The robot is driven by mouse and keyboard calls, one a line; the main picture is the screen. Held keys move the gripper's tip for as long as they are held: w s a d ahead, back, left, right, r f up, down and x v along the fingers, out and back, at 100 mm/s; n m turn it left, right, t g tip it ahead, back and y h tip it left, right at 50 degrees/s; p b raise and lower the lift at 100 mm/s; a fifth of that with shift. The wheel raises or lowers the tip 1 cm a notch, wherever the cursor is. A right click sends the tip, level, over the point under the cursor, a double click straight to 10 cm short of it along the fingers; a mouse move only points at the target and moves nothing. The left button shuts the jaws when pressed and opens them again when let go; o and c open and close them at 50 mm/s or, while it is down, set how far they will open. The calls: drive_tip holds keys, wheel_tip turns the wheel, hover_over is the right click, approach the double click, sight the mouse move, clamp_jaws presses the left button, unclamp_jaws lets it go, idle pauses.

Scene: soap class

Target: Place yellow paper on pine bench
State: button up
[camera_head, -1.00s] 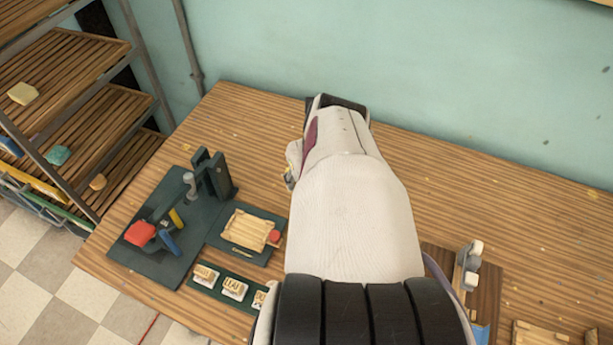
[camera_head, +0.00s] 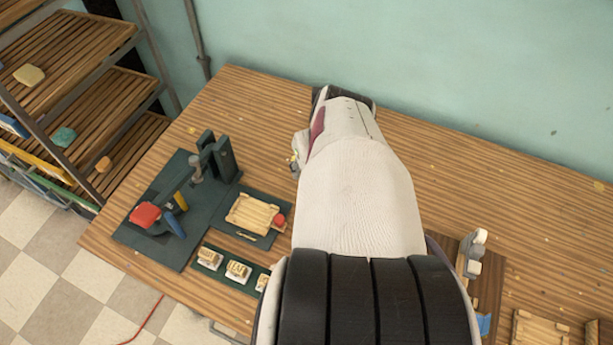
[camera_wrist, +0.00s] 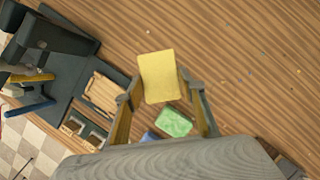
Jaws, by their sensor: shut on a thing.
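The yellow paper (camera_wrist: 160,77) is a small flat rectangular sheet in the wrist view. My gripper (camera_wrist: 163,88) has one finger at each side of it and is shut on it. The pine bench (camera_head: 470,165) is a striped wooden top along the teal wall, and its bare surface (camera_wrist: 245,80) lies behind the paper in the wrist view. I cannot tell how high the paper is above the bench. In the head view my arm hides the paper and most of my gripper.
A green block (camera_wrist: 173,122) and a blue piece (camera_wrist: 150,137) show between my fingers. A dark press stand (camera_head: 165,220), a tray with a wooden frame (camera_head: 252,215) and a stamp rack (camera_head: 237,270) are at left. A slatted shelf (camera_head: 70,60) stands beyond. The bench's right-back is clear.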

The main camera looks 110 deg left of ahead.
drive_tip(key=shift+f, duration=2.35)
drive_tip(key=shift+f, duration=1.85)
drive_tip(key=shift+f, duration=0.15)
drive_tip(key=o, duration=0.8)
drive_tip(key=shift+v, duration=3.95)
drive_tip(key=shift+o, duration=0.4)
